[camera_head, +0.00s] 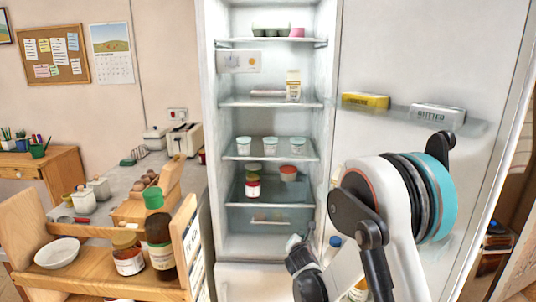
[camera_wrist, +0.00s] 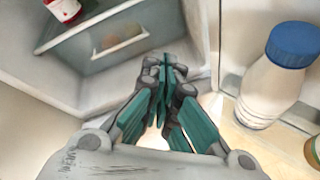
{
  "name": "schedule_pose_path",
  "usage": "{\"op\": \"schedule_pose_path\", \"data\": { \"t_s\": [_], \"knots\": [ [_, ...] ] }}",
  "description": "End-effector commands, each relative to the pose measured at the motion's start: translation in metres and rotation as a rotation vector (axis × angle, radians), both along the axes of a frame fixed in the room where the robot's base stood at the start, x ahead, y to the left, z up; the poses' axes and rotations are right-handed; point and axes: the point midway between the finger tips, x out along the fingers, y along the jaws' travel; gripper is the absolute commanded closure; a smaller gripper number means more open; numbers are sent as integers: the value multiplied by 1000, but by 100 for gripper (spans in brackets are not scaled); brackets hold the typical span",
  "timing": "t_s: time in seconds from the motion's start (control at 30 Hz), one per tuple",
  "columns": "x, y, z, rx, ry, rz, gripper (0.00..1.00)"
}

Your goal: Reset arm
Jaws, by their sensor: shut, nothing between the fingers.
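My gripper (camera_wrist: 163,72) shows in the wrist view with its teal fingers together and nothing between them. It is in front of the open fridge (camera_head: 209,130), low down near the lower drawer and the door's inner side. In the head view my arm fills the lower right and hides part of the fridge door (camera_head: 400,50). The gripper's fingertips are mostly hidden in the head view. A white bottle with a blue cap (camera_wrist: 270,90) stands in the door to the right of my gripper, apart from it.
Fridge shelves hold several tubs (camera_head: 270,146), a carton (camera_head: 293,85) and a red-labelled jar (camera_head: 253,187). Yellow and white butter packs (camera_head: 438,116) sit on the door shelf. On the left, a wooden cart (camera_head: 90,274) carries a white bowl (camera_head: 57,253) and jars (camera_head: 158,240).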

Motion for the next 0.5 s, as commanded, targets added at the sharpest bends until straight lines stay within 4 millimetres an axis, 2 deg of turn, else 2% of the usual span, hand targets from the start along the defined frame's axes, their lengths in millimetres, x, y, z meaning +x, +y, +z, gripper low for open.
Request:
{"op": "schedule_pose_path", "data": {
  "t_s": [0.03,0.2,0.37,0.5],
  "knots": [
    [-7,-7,17,64,8,-37,100],
    [-34,-25,61,288,35,-168,100],
    [-65,-42,98,497,55,-298,100],
    [-98,-54,125,674,71,-416,100]
  ]
}}
